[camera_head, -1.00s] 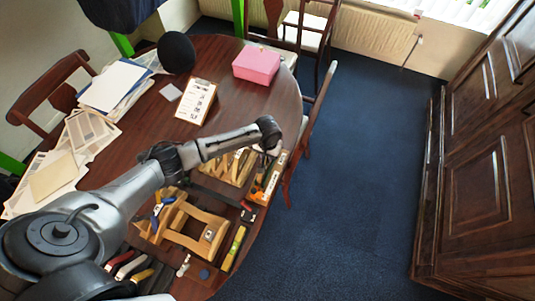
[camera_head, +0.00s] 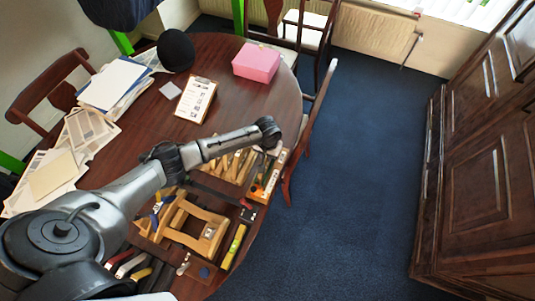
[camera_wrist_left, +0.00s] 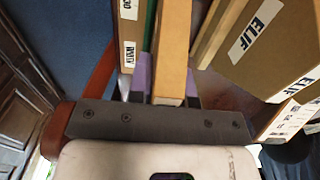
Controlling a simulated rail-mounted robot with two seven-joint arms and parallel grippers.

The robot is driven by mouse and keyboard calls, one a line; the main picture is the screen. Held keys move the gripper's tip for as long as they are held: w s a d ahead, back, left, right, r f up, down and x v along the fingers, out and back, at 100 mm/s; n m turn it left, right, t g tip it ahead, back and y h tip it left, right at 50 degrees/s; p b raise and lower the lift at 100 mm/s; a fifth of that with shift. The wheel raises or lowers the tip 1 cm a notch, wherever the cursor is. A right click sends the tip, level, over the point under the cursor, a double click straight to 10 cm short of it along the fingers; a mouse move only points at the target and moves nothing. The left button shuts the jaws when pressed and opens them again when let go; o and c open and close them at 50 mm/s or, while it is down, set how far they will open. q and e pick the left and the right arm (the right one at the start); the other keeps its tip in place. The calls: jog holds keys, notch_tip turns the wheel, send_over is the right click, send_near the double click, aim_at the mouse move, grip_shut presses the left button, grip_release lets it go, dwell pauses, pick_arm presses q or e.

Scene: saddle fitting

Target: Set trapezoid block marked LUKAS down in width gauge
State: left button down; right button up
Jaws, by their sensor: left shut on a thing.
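My left gripper (camera_wrist_left: 165,98) is shut on a plain wooden block (camera_wrist_left: 172,50) in the left wrist view. The block stands lengthwise between the purple finger pads, and no lettering shows on the face I see, so I cannot read its mark. In the head view my left wrist hangs over the right edge of the table, and it hides the gripper (camera_head: 272,150). Wooden slanted pieces (camera_head: 232,165) lie just left of it. I cannot tell for sure which wooden thing is the width gauge. My right gripper is not in view.
In the wrist view a wooden piece marked ELIF (camera_wrist_left: 272,45) stands close right of the held block, and a labelled strip (camera_wrist_left: 128,35) close left. A wooden frame (camera_head: 212,232), yellow level (camera_head: 233,247), clipboard (camera_head: 196,99) and pink box (camera_head: 256,62) are on the table.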

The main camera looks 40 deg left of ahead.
pick_arm(q)
jog(key=shift+f, duration=0.45)
dwell(0.6)
jog(key=shift+f, duration=0.1)
dwell(0.5)
jog(key=shift+p, duration=0.3)
dwell(0.6)
jog(key=c, duration=0.6)
grip_release()
jog(key=shift+o, duration=0.2)
